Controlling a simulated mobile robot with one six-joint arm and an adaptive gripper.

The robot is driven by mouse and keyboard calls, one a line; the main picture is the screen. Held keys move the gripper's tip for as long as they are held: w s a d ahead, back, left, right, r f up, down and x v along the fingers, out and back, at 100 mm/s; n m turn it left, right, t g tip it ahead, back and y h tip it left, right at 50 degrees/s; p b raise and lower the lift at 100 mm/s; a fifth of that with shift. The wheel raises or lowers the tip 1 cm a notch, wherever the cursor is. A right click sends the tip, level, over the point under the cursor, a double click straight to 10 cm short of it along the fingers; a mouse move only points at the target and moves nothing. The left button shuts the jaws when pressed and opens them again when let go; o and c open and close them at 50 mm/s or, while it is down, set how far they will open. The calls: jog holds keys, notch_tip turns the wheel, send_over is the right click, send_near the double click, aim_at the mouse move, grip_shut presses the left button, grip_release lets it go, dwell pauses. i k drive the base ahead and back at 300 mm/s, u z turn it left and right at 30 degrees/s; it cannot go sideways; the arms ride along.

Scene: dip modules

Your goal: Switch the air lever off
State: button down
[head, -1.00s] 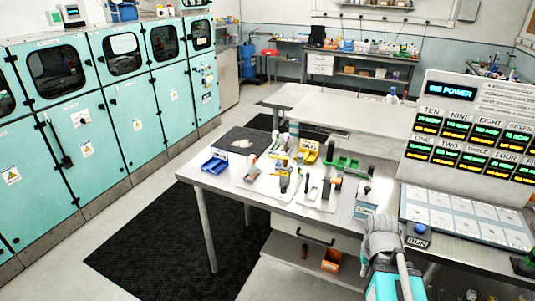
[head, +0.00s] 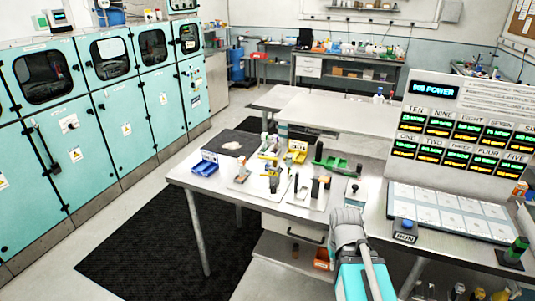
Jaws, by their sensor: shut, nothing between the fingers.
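In the head view several small fixtures stand on the metal workbench (head: 185,177). A small pale box with a black knob (head: 355,190) stands near its right end. A white plate (head: 318,202) with dark upright parts and an orange-brown part lies left of that box. I cannot tell which small part is the air lever, or its position. My teal and grey arm rises at the bottom, in front of the bench's right part. The fingers of my gripper do not show.
A control panel with POWER display (head: 436,90) and a RUN button (head: 405,228) stand at the right. Blue (head: 204,165) and yellow (head: 297,152) trays and a green fixture (head: 335,162) are on the bench. Teal cabinets (head: 110,110) line the left. The black floor mat (head: 150,245) is clear.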

aim_at(275, 159)
jog(key=i, duration=1)
jog(key=u, duration=0.05)
